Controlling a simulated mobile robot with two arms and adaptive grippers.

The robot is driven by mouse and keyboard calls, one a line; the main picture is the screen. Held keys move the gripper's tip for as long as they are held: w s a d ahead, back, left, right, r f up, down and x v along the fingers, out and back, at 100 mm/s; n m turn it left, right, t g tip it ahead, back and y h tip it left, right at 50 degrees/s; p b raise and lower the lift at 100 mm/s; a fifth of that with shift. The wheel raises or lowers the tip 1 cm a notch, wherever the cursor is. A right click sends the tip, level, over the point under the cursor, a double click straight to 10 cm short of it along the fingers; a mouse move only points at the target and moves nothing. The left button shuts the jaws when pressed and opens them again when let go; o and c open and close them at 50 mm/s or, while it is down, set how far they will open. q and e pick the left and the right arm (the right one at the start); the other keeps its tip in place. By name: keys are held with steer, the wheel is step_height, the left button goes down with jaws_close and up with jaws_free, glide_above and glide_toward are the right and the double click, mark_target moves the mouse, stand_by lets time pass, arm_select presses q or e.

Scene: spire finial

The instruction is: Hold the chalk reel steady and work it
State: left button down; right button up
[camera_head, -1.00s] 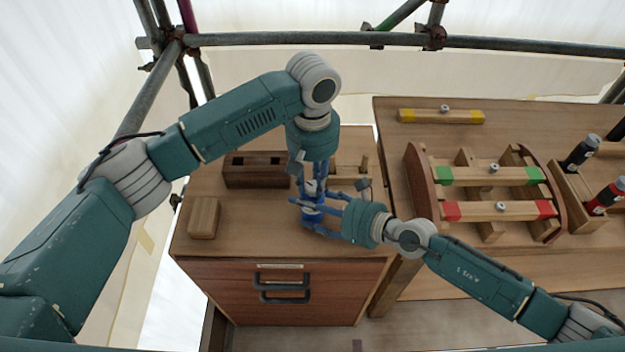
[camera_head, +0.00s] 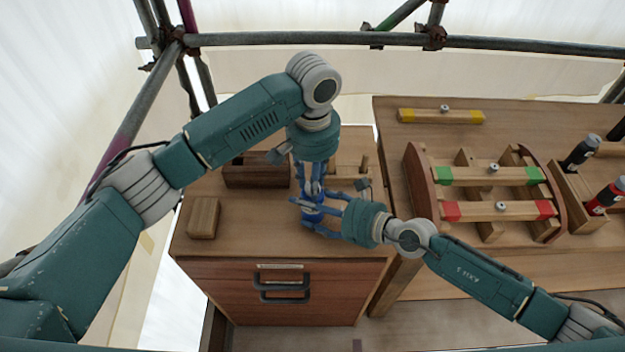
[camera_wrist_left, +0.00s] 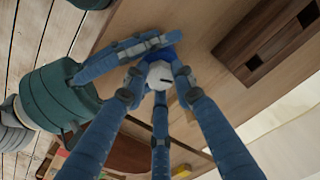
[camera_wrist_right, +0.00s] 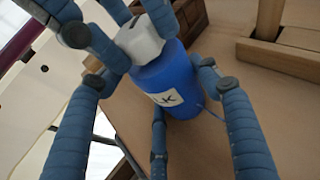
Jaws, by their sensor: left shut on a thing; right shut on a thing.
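The chalk reel (camera_head: 311,216) is a blue cylinder with a pale grey cap, standing upright on the wooden cabinet top. The right wrist view shows its blue body (camera_wrist_right: 168,78) with a white label partly reading "LK". My right gripper (camera_head: 322,211) comes from the right and is shut around the body. My left gripper (camera_head: 312,190) points down from above, its fingers shut on the cap. In the left wrist view the cap (camera_wrist_left: 159,75) sits between the left fingertips. Fingers hide much of the reel in the head view.
A wooden block (camera_head: 203,218) lies at the cabinet's left. A dark slotted wooden box (camera_head: 257,178) stands behind. The workbench at right holds a wooden frame (camera_head: 414,190) with green- and red-ended bars, a yellow-ended bar (camera_head: 440,116) and bottles (camera_head: 606,195). Scaffold tubes (camera_head: 300,39) run behind.

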stand_by(0.4)
arm_select(q)
steer(key=c, duration=1.4)
jaws_free()
steer(key=shift+r, duration=0.1)
steer(key=shift+r, duration=3.95)
